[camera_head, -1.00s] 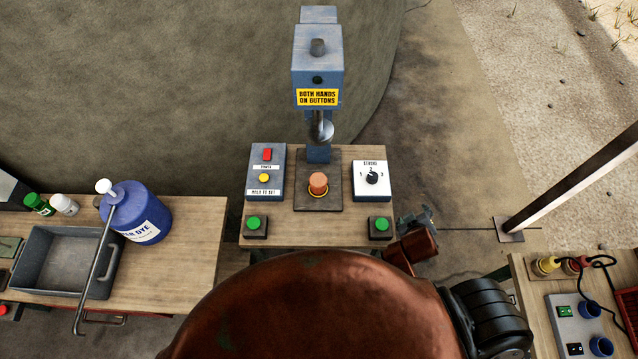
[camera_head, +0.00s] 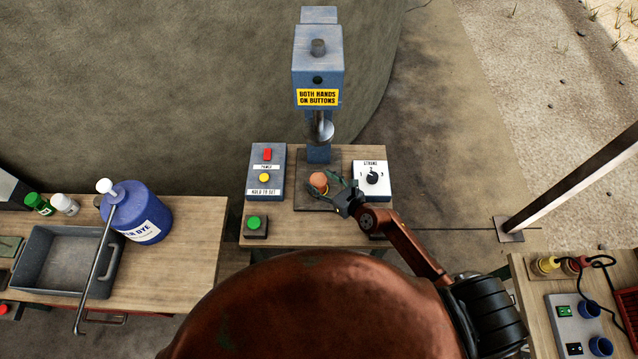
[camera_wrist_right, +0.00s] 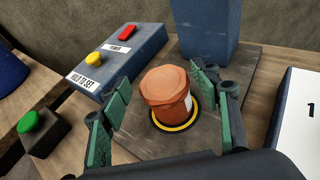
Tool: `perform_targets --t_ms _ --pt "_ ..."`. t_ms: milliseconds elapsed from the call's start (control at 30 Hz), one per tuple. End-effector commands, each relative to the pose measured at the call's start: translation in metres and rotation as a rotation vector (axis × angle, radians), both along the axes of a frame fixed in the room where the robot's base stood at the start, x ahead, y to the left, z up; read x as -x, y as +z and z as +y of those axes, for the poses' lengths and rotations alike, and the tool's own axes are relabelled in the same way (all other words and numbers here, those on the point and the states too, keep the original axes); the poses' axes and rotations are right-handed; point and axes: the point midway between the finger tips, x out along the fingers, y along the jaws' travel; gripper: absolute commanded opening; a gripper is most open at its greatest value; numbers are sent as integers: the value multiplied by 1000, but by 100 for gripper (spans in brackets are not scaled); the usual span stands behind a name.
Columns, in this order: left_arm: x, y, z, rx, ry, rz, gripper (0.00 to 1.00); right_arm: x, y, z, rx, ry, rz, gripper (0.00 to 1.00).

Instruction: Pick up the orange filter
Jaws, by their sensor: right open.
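The orange filter (camera_head: 318,180) stands upright on the dark base plate (camera_head: 305,202) of the blue press, below its ram. In the right wrist view the filter (camera_wrist_right: 170,95) sits inside a yellow ring (camera_wrist_right: 176,127). My right gripper (camera_head: 322,188) reaches in from the right. Its green fingers (camera_wrist_right: 158,112) are open, one on each side of the filter, with gaps visible in the right wrist view. The left gripper is not in view.
The blue press (camera_head: 318,70) rises behind the filter. A power box (camera_head: 265,172) stands left, a dial box (camera_head: 371,185) right. A green button (camera_head: 254,224) is at the front left. The left bench holds a blue dye jug (camera_head: 140,215) and a grey tray (camera_head: 65,262).

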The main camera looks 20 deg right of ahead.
Motion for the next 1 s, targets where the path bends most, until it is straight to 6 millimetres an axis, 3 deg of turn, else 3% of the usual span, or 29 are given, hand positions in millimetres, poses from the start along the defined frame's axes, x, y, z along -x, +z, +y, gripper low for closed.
perform_targets --t_ms 100,367,667,1000 --pt "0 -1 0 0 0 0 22 -3 -13 2 49 25 14 57" --pt "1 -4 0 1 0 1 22 -25 -25 12 53 26 16 57" --pt "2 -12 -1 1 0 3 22 -60 -41 26 50 25 14 57" --pt "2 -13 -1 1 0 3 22 -64 -42 28 49 25 15 56"
